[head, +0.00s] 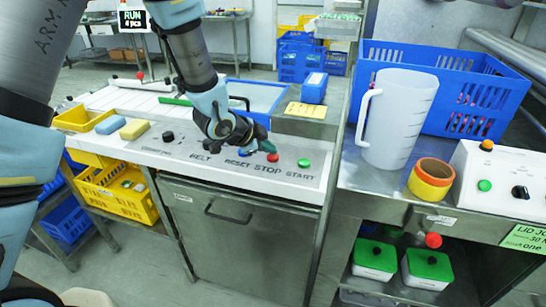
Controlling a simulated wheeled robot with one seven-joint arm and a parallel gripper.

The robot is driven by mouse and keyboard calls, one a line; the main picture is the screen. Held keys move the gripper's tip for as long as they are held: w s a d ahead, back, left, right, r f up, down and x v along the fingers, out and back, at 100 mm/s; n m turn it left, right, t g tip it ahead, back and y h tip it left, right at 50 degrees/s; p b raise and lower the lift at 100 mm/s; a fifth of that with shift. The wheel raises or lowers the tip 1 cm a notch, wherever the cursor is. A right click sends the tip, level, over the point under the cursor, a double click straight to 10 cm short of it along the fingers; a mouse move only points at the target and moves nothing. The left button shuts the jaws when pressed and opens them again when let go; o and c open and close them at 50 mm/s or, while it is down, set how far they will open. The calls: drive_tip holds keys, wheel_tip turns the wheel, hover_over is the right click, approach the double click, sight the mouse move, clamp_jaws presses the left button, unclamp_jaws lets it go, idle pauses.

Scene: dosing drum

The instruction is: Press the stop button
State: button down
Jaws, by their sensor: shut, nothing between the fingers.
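The red stop button (273,157) sits on the white control panel (315,182), above the printed word STOP. My gripper (268,147) is shut and empty. Its dark fingertips point down and right, and in the picture they end right beside and just above the red button. I cannot tell whether they touch it. The green start button (304,163) is to the right, above the word START. A blue button (243,153) by the word RESET is partly behind my gripper.
A black knob (168,137) and sponges (134,129) lie left on the panel. A white pitcher (402,118), a tape roll (431,179) and a blue crate (440,75) stand on the right bench. A hanging display (132,19) reads RUN.

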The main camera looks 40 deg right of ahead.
sight(269, 157)
drive_tip(key=shift+f+b, duration=0.45)
drive_tip(key=shift+f, duration=0.05)
idle(0.4)
drive_tip(key=shift+r, duration=0.15)
drive_tip(key=shift+r+p, duration=0.6)
drive_tip(key=shift+r, duration=0.15)
drive_tip(key=shift+r+p, duration=1.85)
drive_tip(key=shift+r, duration=0.7)
